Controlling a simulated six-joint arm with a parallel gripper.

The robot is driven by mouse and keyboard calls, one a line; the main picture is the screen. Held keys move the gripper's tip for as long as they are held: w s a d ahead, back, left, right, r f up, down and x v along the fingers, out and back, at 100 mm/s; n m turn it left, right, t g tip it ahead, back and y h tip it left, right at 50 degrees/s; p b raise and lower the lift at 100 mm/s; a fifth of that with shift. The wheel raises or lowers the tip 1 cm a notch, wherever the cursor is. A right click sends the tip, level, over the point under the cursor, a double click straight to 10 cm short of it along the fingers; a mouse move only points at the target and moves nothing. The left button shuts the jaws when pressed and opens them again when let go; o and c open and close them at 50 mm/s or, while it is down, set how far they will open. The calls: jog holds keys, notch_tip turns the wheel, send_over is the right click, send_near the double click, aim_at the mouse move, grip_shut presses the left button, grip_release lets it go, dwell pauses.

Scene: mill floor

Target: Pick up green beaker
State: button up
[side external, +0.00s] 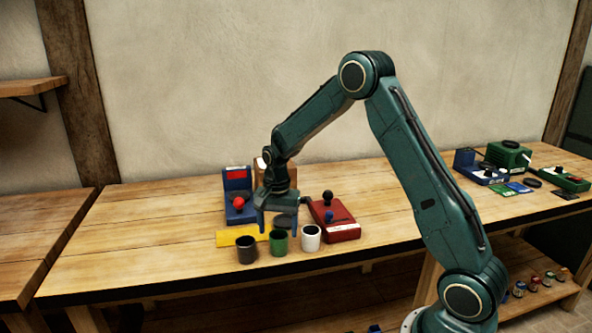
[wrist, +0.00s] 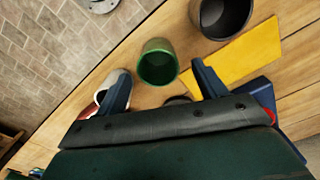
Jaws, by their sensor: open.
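The green beaker (side external: 279,242) stands upright on the wooden table, in a row between a black beaker (side external: 246,250) and a white beaker (side external: 311,238). My gripper (side external: 278,226) is open and points down, with its fingers spread above and just behind the green beaker. In the wrist view the green beaker (wrist: 158,64) shows its open top, in front of the gap between my fingertips (wrist: 160,70). Nothing is between the fingers. The white beaker is partly hidden behind one finger in the wrist view, and the black beaker (wrist: 222,16) is cut off at the top.
A yellow plate (side external: 232,238) lies flat behind the black beaker. A blue box (side external: 237,182) with a red-knobbed stick and a red box (side external: 332,220) with a dark-knobbed stick stand close behind the beakers. The table (side external: 130,245) is clear to the left.

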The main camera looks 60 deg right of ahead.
aim_at(279, 237)
jog(key=shift+s+a+f, duration=0.1)
jog(key=shift+s+f, duration=0.05)
jog(key=shift+f, duration=2.2)
jog(key=shift+c, duration=0.4)
jog(key=c, duration=1.1)
